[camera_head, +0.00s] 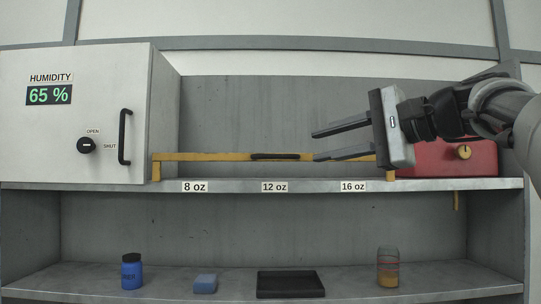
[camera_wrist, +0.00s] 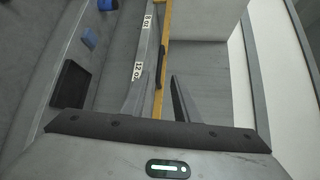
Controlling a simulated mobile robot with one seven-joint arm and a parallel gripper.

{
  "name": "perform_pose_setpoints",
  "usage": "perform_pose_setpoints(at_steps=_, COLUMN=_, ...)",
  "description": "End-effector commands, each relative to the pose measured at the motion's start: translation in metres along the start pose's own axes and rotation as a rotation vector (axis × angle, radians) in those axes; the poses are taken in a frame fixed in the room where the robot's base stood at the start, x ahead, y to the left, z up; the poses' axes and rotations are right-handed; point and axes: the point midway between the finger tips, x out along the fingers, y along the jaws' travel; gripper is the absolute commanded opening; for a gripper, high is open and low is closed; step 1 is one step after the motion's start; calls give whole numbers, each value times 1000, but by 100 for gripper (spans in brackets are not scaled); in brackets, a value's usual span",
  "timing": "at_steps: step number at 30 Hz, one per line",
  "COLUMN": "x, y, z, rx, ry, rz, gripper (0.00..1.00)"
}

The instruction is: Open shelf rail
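The yellow shelf rail (camera_head: 215,157) runs across the front of the upper shelf, with a black grip (camera_head: 275,156) at its middle. It sits on short yellow posts at both ends, and stands across the shelf front. My gripper (camera_head: 315,145) is at the right half of the rail, its two fingers spread apart and pointing left, with nothing between them. The fingertips are a little right of the black grip. In the wrist view the rail (camera_wrist: 167,20) and its black grip (camera_wrist: 160,66) lie beyond my gripper (camera_wrist: 150,90), apart from the fingers.
A white humidity cabinet (camera_head: 90,160) with a black handle stands at left. A red box (camera_head: 450,160) stands behind my arm at right. The lower shelf holds a blue jar (camera_head: 132,272), a blue sponge (camera_head: 205,284), a black tray (camera_head: 290,294) and a glass container (camera_head: 388,268).

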Motion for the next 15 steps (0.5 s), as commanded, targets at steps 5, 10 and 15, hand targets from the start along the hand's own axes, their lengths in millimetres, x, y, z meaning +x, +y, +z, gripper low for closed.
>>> perform_pose_setpoints(at_steps=5, x=41, y=0, z=0, rx=2, ry=-3, rz=2, gripper=28)
perform_pose_setpoints(at_steps=10, x=76, y=-1, z=0, rx=1, ry=-2, rz=2, gripper=28)
perform_pose_setpoints(at_steps=15, x=100, y=0, z=0, rx=0, ry=0, rz=1, gripper=28)
